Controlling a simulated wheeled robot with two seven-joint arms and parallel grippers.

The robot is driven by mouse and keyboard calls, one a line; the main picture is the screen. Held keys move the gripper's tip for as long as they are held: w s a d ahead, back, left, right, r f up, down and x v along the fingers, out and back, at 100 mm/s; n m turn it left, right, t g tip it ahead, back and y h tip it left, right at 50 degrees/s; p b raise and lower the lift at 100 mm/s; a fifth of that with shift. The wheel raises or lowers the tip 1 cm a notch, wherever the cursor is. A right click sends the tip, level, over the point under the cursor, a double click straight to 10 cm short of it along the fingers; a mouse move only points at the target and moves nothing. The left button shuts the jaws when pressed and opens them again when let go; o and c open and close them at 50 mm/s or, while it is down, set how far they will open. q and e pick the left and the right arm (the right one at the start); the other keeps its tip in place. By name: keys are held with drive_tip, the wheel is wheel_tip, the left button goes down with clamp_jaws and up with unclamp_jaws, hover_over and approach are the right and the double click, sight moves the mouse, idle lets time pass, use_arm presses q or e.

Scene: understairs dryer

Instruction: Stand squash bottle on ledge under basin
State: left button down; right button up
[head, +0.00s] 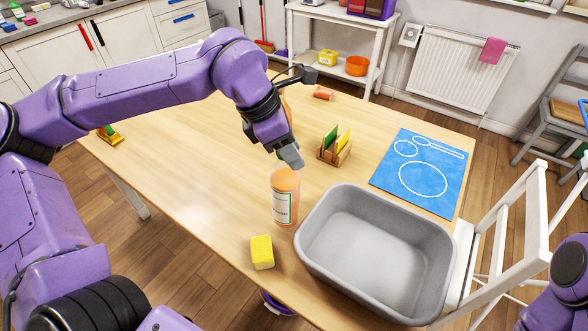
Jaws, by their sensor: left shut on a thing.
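A pale orange bottle (285,204), which I take as the squash bottle, stands near the middle of the table, upright, with a white label too small to read well. My left gripper (290,157) comes down onto its top, shut on it. The fingers hide its neck and cap. Another orange and green thing (287,104) is mostly hidden behind my left wrist. A large grey basin (443,257) lies empty to the right of the bottle. No ledge under it can be made out. My right gripper is out of view.
A yellow sponge (262,252) lies just in front of the bottle. A small wooden rack (335,148) stands behind it, right of my left gripper. A blue mat (437,188) with white outlines lies at the right. A white chair (530,220) stands beside the basin. The table's left part is mostly clear.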

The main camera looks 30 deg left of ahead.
sight(286, 188)
use_arm(q)
drive_tip(key=shift+f, duration=2)
drive_tip(key=c, duration=0.7)
unclamp_jaws()
